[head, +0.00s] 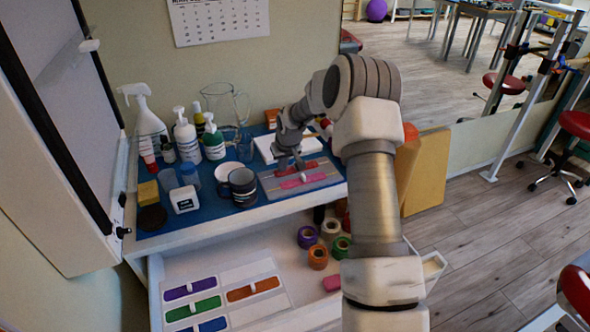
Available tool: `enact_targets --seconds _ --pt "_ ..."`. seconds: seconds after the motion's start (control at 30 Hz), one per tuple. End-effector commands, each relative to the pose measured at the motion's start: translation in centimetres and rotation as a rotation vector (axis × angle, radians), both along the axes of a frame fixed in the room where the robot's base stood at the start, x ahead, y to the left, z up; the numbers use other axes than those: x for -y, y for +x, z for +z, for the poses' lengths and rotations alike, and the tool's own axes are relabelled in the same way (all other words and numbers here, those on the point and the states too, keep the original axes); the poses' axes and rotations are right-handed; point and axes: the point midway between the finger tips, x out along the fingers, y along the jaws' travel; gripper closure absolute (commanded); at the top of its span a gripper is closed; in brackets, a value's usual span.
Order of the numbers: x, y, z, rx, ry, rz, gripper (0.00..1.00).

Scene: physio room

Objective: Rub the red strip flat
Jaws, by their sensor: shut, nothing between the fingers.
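A grey board (325,182) lies on the blue worktop at its right front. On it lie a red strip (312,167) at the back and a pinkish-red strip (288,184) with a small white piece on it in front. My gripper (290,168) is shut and empty, pointing down over the left part of the board. Its fingertips are at the left end of the red strip and hide part of it. I cannot tell whether they touch it or whether the strip lies fully flat.
Two mugs (242,187), a spray bottle (146,128), pump bottles (186,138) and a glass jug (229,103) stand left of the board. Below, an open drawer (225,262) holds coloured strips and several tape rolls (318,257). An open cabinet door (50,140) stands at left.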

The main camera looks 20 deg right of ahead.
Motion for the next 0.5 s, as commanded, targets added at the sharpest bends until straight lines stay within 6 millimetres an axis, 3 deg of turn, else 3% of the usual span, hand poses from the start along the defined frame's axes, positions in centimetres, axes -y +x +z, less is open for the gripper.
enact_targets --seconds 0.5 --pt "-1.9 0.1 -0.1 0.0 0.003 0.003 1.0"
